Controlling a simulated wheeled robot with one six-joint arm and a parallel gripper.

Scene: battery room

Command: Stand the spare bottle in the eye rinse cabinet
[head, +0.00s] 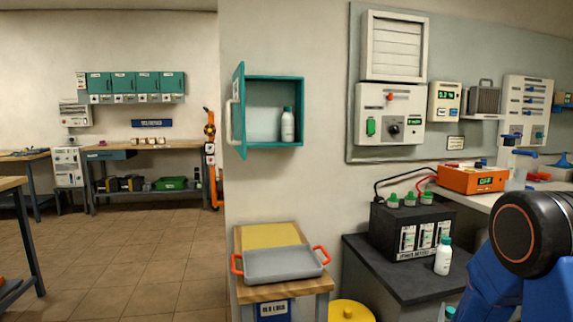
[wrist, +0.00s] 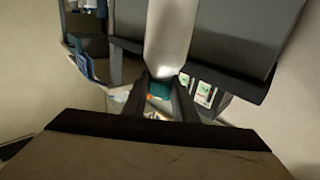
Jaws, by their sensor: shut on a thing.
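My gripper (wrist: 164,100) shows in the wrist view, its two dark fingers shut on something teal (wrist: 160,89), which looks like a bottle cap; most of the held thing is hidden. In the head view my gripper is out of frame. A teal-topped bottle (head: 450,312) is cut off by the bottom edge there, beside my blue arm. The teal eye rinse cabinet (head: 274,78) hangs on the wall with its door (head: 239,110) open to the left. A white bottle with a teal cap (head: 287,126) stands inside at the right. A similar white bottle (head: 443,257) stands upright on the dark bench.
A black battery (head: 385,235) stands on the dark bench (head: 380,280). A grey tray with orange handles (head: 283,264) lies on a wooden stand below the cabinet. A yellow bin (head: 350,312) stands between stand and bench. The cabinet's left half is clear.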

